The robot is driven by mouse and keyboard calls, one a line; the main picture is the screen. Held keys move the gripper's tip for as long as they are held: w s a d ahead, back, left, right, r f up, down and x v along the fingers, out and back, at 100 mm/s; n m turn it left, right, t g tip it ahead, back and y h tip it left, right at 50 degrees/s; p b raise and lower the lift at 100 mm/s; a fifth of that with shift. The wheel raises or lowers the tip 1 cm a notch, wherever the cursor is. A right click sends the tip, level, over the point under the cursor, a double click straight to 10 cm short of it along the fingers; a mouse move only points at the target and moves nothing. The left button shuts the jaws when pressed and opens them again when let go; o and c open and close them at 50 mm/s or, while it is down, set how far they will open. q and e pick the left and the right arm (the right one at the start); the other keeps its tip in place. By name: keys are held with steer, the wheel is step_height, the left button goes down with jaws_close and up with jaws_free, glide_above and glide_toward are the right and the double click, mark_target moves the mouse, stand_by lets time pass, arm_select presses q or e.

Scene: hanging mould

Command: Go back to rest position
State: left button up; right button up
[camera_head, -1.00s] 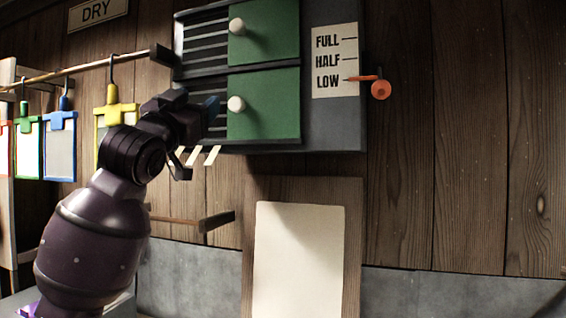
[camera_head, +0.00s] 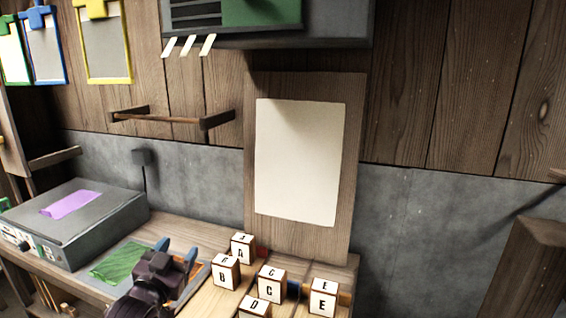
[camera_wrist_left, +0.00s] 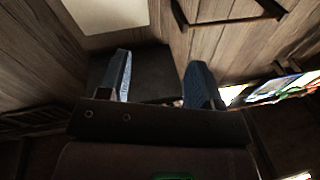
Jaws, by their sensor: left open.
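In the left wrist view the same gripper (camera_wrist_left: 158,80) shows both blue fingers spread and empty, with wooden planks and a corner of a pale sheet beyond. My right gripper is not in view.
Several lettered blocks (camera_head: 272,284) stand just right of my left gripper. A grey box (camera_head: 110,215) with a purple patch is at the left. A wall rail (camera_head: 170,118) and a board with a pale sheet (camera_head: 298,160) are behind. The slatted, green-doored cabinet (camera_head: 350,30) hangs above.

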arm_select(q)
steer(key=s+a+f+n+g+y, duration=0.1)
steer(key=s+a+f+g, duration=0.1)
steer(key=s+f, duration=1.2)
steer(key=s+a+f+n+g+y, duration=0.2)
steer(key=s+f+g, duration=0.3)
steer(key=s+f, duration=0.9)
steer(key=shift+a+f+n+g+y, duration=0.3)
steer(key=shift+a+f, duration=0.25)
steer(key=shift+f, duration=0.25)
